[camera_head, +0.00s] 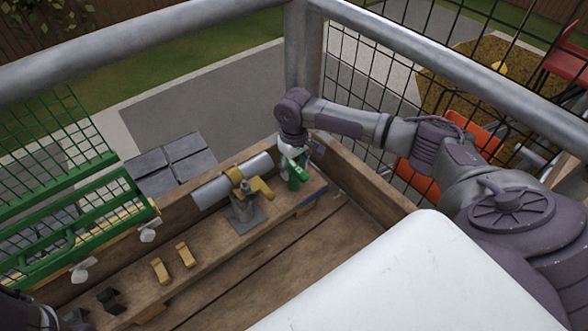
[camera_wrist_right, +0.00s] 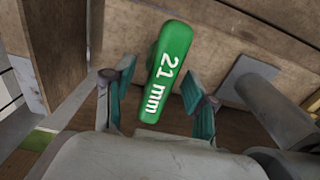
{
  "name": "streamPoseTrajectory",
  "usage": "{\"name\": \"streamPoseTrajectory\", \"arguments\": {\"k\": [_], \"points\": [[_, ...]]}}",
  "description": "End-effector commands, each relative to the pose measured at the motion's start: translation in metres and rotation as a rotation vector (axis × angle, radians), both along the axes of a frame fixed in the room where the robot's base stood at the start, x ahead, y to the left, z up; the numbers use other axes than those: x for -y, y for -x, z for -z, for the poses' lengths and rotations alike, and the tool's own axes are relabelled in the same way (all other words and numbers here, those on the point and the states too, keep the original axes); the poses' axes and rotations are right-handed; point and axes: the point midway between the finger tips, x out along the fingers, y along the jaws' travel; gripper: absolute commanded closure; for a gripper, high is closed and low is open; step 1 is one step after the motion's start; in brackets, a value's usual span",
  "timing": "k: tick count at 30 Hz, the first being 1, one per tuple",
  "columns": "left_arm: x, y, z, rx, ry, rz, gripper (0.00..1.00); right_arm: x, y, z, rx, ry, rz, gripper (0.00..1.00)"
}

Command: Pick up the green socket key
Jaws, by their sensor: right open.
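The green socket key (camera_head: 300,171) stands at the right end of the wooden shelf in the head view. In the right wrist view its green handle (camera_wrist_right: 168,70), marked "21 mm", lies between the two fingers. My right gripper (camera_wrist_right: 156,88) is open, with a teal-padded finger on each side of the handle and a visible gap at the right finger. In the head view my right gripper (camera_head: 294,152) is right at the key and partly hides it. The lower part of the key is hidden. My left gripper is not in view.
A grey metal cylinder (camera_head: 217,190) and a yellow-handled tool on a grey stand (camera_head: 245,210) are left of the key. Yellow brackets (camera_head: 186,255) and black holders (camera_head: 111,299) sit farther left. Metal rails (camera_head: 420,68) surround the wooden platform. A white panel (camera_head: 410,290) fills the front right.

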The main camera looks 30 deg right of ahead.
Motion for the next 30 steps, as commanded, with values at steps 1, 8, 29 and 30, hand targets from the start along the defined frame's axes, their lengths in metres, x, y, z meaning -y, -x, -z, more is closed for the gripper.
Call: {"name": "streamPoseTrajectory", "arguments": {"k": [1, 8, 29, 30], "points": [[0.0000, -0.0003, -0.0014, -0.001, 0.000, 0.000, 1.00, -0.0001, 0.0001, -0.0004, 0.000, 0.000, 0.000, 0.44], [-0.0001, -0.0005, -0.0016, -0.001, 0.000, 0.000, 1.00, 0.0000, 0.0000, 0.0006, 0.000, 0.000, 0.000, 0.44], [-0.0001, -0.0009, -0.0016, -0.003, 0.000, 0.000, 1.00, 0.0001, -0.0003, 0.0000, 0.001, 0.000, 0.000, 1.00], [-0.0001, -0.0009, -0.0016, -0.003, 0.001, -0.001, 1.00, 0.0001, -0.0003, 0.0000, 0.001, 0.000, 0.000, 1.00]]}}
